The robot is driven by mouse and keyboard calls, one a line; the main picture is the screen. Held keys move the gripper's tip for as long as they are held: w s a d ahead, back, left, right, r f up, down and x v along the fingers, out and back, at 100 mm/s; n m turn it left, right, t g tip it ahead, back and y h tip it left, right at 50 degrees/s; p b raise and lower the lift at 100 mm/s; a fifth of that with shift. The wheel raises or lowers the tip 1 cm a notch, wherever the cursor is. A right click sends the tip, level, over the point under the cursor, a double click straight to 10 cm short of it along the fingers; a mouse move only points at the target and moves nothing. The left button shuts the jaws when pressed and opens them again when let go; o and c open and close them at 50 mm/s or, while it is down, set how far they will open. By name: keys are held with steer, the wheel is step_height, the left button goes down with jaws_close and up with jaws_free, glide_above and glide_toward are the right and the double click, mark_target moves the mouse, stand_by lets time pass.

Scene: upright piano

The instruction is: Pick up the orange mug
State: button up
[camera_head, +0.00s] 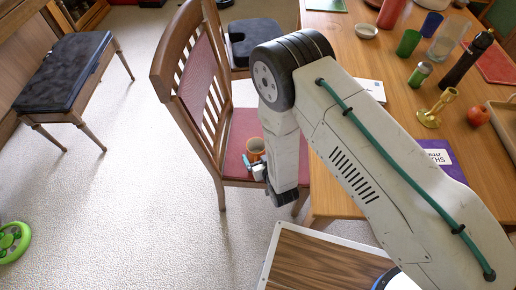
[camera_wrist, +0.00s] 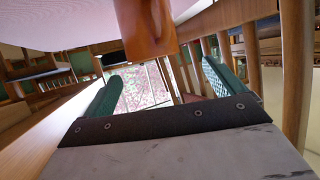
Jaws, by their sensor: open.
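The orange mug (camera_head: 256,148) stands on the red seat of a wooden chair (camera_head: 238,134) in the head view. In the wrist view, which looks upside down, the mug (camera_wrist: 145,28) shows at the top against the pale pink seat surface, partly cut off by the picture edge. My gripper (camera_head: 251,164) is at the near edge of the seat, close beside the mug. In the wrist view my gripper's two teal fingers (camera_wrist: 161,72) are spread apart with nothing between them. The mug appears ahead of the fingertips. Whether a finger touches it I cannot tell.
The chair's slatted back (camera_head: 191,85) rises left of the mug. A wooden table (camera_head: 349,45) with several cups, a dark bottle (camera_head: 466,60) and a brass candlestick (camera_head: 436,108) stands right. A piano bench (camera_head: 62,72) is far left. The carpet (camera_head: 110,190) at left is mostly clear.

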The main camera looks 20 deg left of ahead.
mark_target(253, 141)
steer(key=x, duration=0.4)
steer(key=d+x, duration=0.1)
steer(key=x, duration=0.1)
steer(key=shift+w+a+f, duration=0.3)
steer(key=shift+w+f, duration=0.1)
steer(key=shift+w, duration=0.1)
steer(key=c, duration=1.6)
steer(key=shift+r, duration=0.1)
